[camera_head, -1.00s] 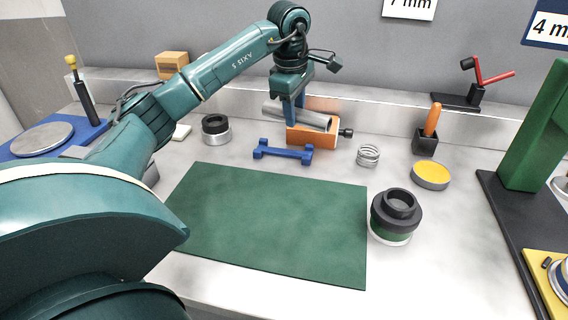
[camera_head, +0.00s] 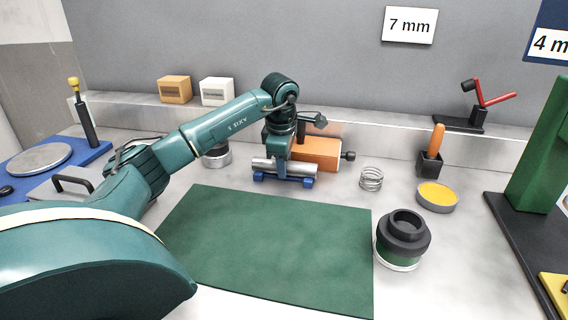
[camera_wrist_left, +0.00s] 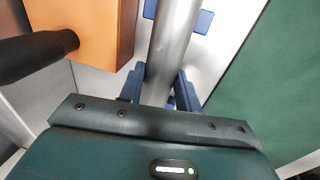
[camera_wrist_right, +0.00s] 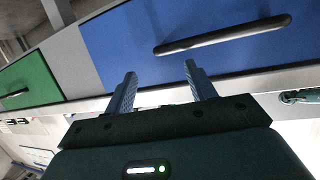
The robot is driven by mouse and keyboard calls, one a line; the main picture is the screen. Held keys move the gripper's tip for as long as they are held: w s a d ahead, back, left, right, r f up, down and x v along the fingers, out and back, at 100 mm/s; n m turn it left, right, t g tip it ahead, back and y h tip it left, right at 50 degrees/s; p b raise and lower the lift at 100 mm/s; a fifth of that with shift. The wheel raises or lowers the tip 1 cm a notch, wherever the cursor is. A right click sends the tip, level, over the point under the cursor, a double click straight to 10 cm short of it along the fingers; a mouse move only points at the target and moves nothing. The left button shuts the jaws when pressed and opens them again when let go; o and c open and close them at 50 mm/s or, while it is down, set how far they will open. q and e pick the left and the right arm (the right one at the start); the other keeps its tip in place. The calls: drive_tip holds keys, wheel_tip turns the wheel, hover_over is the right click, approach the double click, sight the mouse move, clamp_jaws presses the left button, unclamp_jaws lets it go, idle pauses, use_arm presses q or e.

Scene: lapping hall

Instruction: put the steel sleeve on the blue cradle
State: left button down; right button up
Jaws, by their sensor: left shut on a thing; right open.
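The steel sleeve (camera_head: 298,168) is a grey metal tube lying level over the blue cradle (camera_head: 308,182), lengthwise along it. My left gripper (camera_head: 283,163) is shut on the sleeve from above. In the left wrist view the sleeve (camera_wrist_left: 172,40) runs between the two blue fingers (camera_wrist_left: 160,88), with blue cradle parts (camera_wrist_left: 204,22) showing on both sides of it. Whether the sleeve touches the cradle cannot be told. My right gripper (camera_wrist_right: 160,85) is open and empty in the right wrist view, facing blue and green drawer fronts.
An orange block with a black knob (camera_head: 318,153) stands just behind the cradle. A wire spring (camera_head: 371,179) and a yellow-topped tin (camera_head: 437,196) are to the right. A green mat (camera_head: 270,245) lies in front, with a dark ringed part (camera_head: 403,238) beside it.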

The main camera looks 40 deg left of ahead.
drive_tip(key=shift+w, duration=0.1)
use_arm(q)
drive_tip(key=c, duration=1)
unclamp_jaws()
drive_tip(key=shift+r, duration=0.1)
wheel_tip(320, 180, up, 12)
drive_tip(key=s+d+p, duration=0.1)
drive_tip(key=s+p, duration=0.1)
drive_tip(key=shift+d, duration=0.15)
use_arm(e)
drive_tip(key=r, duration=0.1)
drive_tip(key=d+r+m, duration=0.1)
drive_tip(key=shift+s+r+t, duration=0.3)
drive_tip(key=shift+s+r, duration=0.05)
drive_tip(key=shift+a+f, duration=0.15)
drive_tip(key=shift+f, duration=0.05)
